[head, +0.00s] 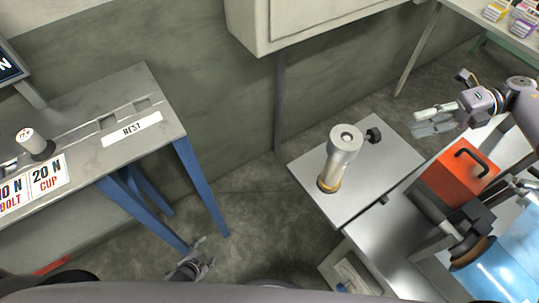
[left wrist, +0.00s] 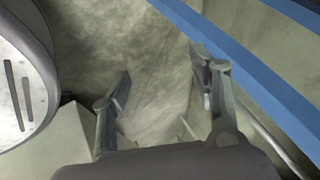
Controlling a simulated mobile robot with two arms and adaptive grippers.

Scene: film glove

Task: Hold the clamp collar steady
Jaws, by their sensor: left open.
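A pale metal post (head: 341,160) stands upright on a small grey table in the head view, with a brass-coloured ring (head: 328,186) at its foot. A black knob (head: 374,134) shows beside its top; I cannot tell for certain which part is the clamp collar. My left gripper (head: 203,254) is low over the floor by the blue bench legs, well left of the post. In the left wrist view it (left wrist: 164,82) is open and empty, with floor between its fingers. My right gripper (head: 428,121) is to the right of the post, apart from it, with its fingers spread and empty.
A workbench (head: 90,100) with blue legs (head: 200,185) stands at left, bearing a white cylinder (head: 26,139) and labels. An orange block with a black handle (head: 460,174) and a dark cylindrical device (head: 450,225) lie at right. A wall cabinet (head: 300,20) overhangs behind. Floor between the tables is free.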

